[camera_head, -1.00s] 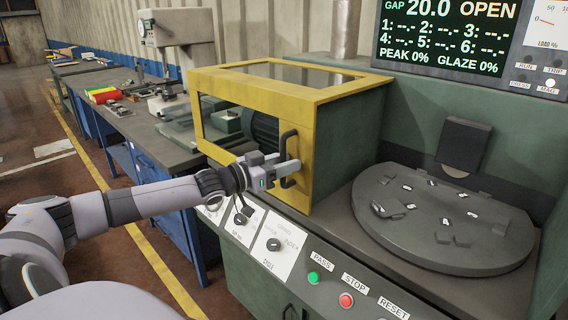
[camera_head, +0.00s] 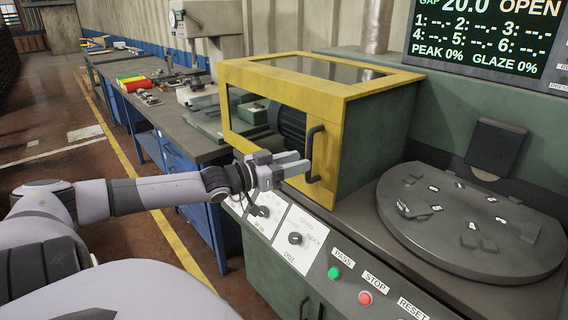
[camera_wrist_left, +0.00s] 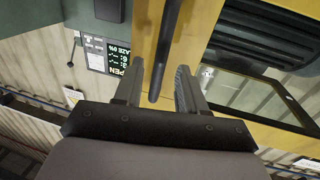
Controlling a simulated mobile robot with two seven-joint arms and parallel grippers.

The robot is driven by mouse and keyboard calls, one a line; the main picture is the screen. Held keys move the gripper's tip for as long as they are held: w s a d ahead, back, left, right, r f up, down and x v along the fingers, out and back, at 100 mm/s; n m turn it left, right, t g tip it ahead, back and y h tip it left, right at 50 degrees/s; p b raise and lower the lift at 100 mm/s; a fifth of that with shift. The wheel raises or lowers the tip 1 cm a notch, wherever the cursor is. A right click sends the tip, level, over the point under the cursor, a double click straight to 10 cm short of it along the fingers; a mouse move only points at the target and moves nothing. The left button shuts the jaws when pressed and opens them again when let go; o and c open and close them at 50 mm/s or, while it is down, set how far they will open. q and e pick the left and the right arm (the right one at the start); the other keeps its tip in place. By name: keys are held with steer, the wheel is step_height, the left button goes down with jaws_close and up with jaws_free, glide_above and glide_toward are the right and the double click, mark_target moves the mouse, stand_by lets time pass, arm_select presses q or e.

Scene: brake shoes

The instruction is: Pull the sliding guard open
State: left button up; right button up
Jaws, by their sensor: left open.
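The sliding guard (camera_head: 345,100) is a yellow-framed box with dark windows and green sides. It stands left of the round grey table (camera_head: 470,225), which is uncovered. Its dark upright handle (camera_head: 315,155) is on the yellow front edge. My left gripper (camera_head: 306,162) is open, its fingertips just in front of the handle, to its left in the head view. In the left wrist view, the handle (camera_wrist_left: 165,50) runs down between the two open fingers (camera_wrist_left: 155,80); contact with them cannot be made out. My right gripper is not in view.
A display (camera_head: 480,35) reads OPEN. A workbench (camera_head: 180,115) with parts stands behind on the left. Open floor lies at the left.

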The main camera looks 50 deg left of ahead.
arm_select(q)
steer(key=shift+p+v, duration=0.7)
steer(key=shift+v, duration=0.55)
steer(key=s+d+f+g+y, duration=0.1)
steer(key=s+d+f, duration=0.3)
steer(key=f, duration=0.3)
steer(key=s+d+f+g, duration=0.2)
steer(key=s+d+f, duration=0.1)
steer(key=f, duration=0.4)
steer(key=s+d+f+g+y, duration=0.1)
steer(key=s+d+f, duration=0.3)
steer(key=f, duration=0.4)
steer(key=s+d+f+g, duration=0.1)
steer(key=s+d+f, duration=0.2)
steer(key=d, duration=0.5)
steer(key=s+d+f+g, duration=0.2)
steer(key=s+d+f, duration=0.2)
steer(key=d, duration=0.5)
steer(key=shift+s, duration=0.45)
